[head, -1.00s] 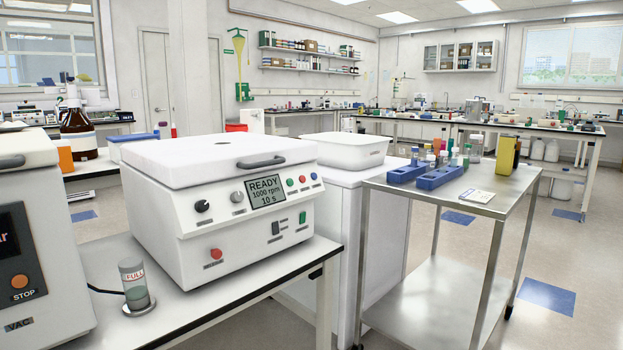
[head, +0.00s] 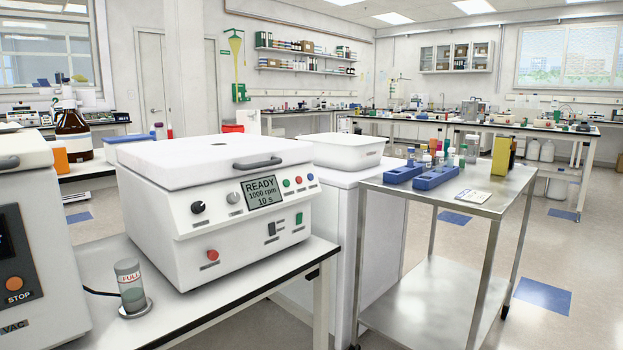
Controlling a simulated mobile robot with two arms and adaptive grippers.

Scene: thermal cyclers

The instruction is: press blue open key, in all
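A white benchtop centrifuge (head: 150,215) stands on the bench with its lid (head: 170,160) shut. Its screen (head: 263,195) reads READY, 1000 rpm, 10 s. Right of the screen are small round keys: a green key (head: 286,183), a red key (head: 298,181) and a blue key (head: 310,178). The key labels are too small to read. The front also has a black knob (head: 197,207), a grey knob (head: 234,197), a larger red button (head: 212,255), a dark switch (head: 272,229) and a green rocker (head: 299,218). Neither of my grippers is in view.
A vacuum device (head: 45,250) with an orange STOP button stands at the left. A small jar (head: 131,285) marked FULL stands before the centrifuge. A metal cart (head: 480,206) with blue racks (head: 436,177) is at the right. The floor right of it is clear.

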